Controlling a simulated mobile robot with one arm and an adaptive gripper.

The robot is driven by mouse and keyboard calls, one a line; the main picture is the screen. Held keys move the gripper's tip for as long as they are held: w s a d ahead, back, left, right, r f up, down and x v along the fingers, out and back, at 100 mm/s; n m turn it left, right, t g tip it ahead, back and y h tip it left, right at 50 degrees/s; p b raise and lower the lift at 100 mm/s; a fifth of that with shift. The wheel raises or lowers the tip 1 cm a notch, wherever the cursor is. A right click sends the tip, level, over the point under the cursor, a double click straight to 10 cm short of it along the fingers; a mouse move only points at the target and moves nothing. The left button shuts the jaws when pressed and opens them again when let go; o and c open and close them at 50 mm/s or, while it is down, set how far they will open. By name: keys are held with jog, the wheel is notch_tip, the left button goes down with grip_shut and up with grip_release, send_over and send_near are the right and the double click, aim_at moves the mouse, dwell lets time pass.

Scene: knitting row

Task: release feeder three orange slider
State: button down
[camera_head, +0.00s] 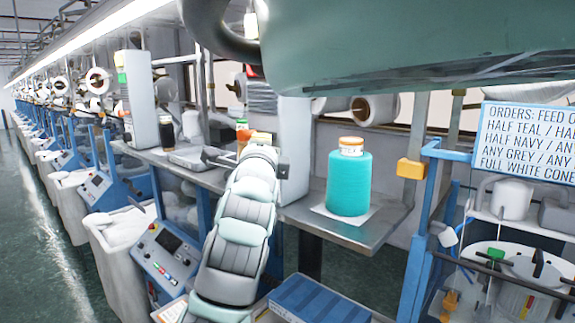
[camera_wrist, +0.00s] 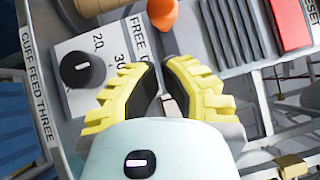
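In the wrist view the orange slider knob (camera_wrist: 163,14) stands on the panel at the top edge, cut off by the frame. My gripper (camera_wrist: 161,66) has yellow ribbed fingers with dark inner pads. Its tips lie below the orange knob in the picture, apart from it. A narrow gap shows between the tips, and a small pale piece shows deeper between the fingers; I cannot tell if it is held. A "FREE" label (camera_wrist: 138,35) is beside the knob, and a "CUFF FEED THREE" label (camera_wrist: 36,90) is at left.
A black dial (camera_wrist: 83,69) with numbers is left of the fingers, and a red RESET button (camera_wrist: 290,24) is upper right. A brass-coloured block (camera_wrist: 291,165) is lower right. In the head view a teal yarn cone (camera_head: 349,185) stands on the shelf (camera_head: 375,228) right of my arm.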

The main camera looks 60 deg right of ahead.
jog(key=b+v, duration=0.9)
jog(key=v, duration=0.1)
jog(key=shift+s+b, duration=0.35)
dwell(0.5)
